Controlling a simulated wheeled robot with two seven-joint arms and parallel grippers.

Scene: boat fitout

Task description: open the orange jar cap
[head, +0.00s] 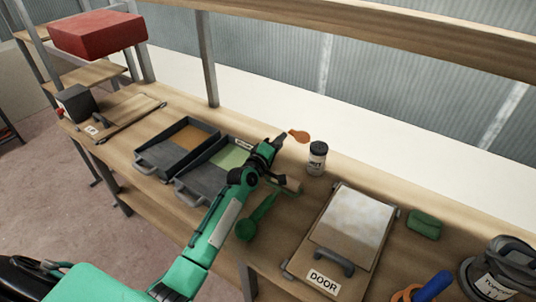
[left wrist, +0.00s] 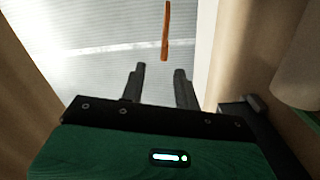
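My left gripper (head: 275,146) is over the bench's back part, beside the green-bottomed tray. In the left wrist view its two dark fingers (left wrist: 158,82) stand apart with nothing between them. A flat orange piece (head: 298,136) with a rounded body and narrow end shows just right of the fingertips. In the left wrist view it is a thin upright orange strip (left wrist: 166,30) beyond the fingers, apart from them. I cannot tell whether it is the orange jar cap. A small jar (head: 317,159) with a dark lid and pale label stands upright to the right. My right gripper is not in view.
Two dark trays, one with a brown bottom (head: 177,146) and one with a green bottom (head: 231,157), lie left of the gripper. A green scoop (head: 257,218) lies in front. A board marked DOOR (head: 322,279) and a green block (head: 424,224) are at right.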

